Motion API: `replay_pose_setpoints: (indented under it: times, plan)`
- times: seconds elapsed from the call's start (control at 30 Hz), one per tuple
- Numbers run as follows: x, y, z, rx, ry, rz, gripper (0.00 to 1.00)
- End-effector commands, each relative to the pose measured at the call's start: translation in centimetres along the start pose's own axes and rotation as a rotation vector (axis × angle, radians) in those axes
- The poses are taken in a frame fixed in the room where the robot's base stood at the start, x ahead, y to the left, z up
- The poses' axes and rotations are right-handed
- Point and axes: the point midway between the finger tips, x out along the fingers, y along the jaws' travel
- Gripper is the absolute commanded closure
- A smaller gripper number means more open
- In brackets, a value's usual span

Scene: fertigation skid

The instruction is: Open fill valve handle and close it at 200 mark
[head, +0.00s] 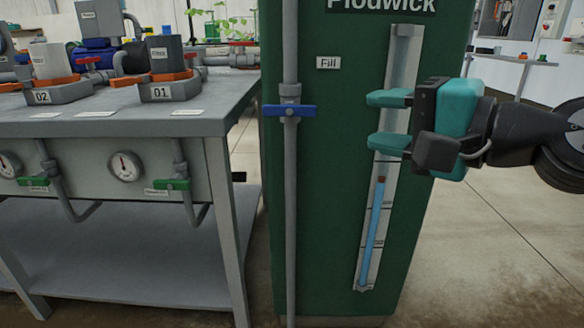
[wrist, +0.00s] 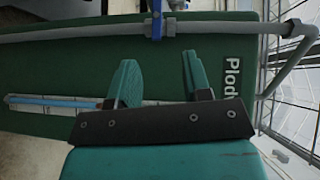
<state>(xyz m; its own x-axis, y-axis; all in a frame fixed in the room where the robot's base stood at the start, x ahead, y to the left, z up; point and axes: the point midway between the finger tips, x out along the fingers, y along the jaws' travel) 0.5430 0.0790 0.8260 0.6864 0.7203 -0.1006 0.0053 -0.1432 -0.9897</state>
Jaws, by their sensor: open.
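The fill valve handle (head: 290,110) is a blue lever on the grey vertical pipe at the left front of the green tank (head: 330,190). It lies level, across the pipe, under the "Fill" label (head: 328,63). In the wrist view the blue handle (wrist: 156,22) shows at the top, beyond the fingers. The sight gauge (head: 378,215) on the tank has a blue column with a red-brown top; its mark numbers are too small to read. My gripper (head: 390,120) is open and empty, to the right of the handle and in front of the gauge. It touches neither visibly.
A grey bench (head: 130,120) stands to the left, with pots labelled 01 (head: 168,60) and 02 (head: 50,65). Round dials (head: 125,166) and green-handled valves (head: 172,185) are on its front. Open floor (head: 480,240) lies to the right of the tank.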

Motion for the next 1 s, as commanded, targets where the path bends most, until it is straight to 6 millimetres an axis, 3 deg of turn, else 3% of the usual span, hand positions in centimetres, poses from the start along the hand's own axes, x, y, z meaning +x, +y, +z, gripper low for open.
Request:
replay_pose_setpoints:
  times: [0.03, 0.2, 0.37, 1.0]
  plan:
    - [0.2, 2.2, -0.2, 0.028, 0.019, -0.026, 0.55]
    - [0.2, 3.0, -0.9, 0.093, 0.056, -0.086, 0.55]
    - [0.7, 2.5, -1.2, 0.111, 0.062, -0.100, 0.55]
    - [6.8, 1.5, -1.6, 0.111, 0.060, -0.094, 0.55]
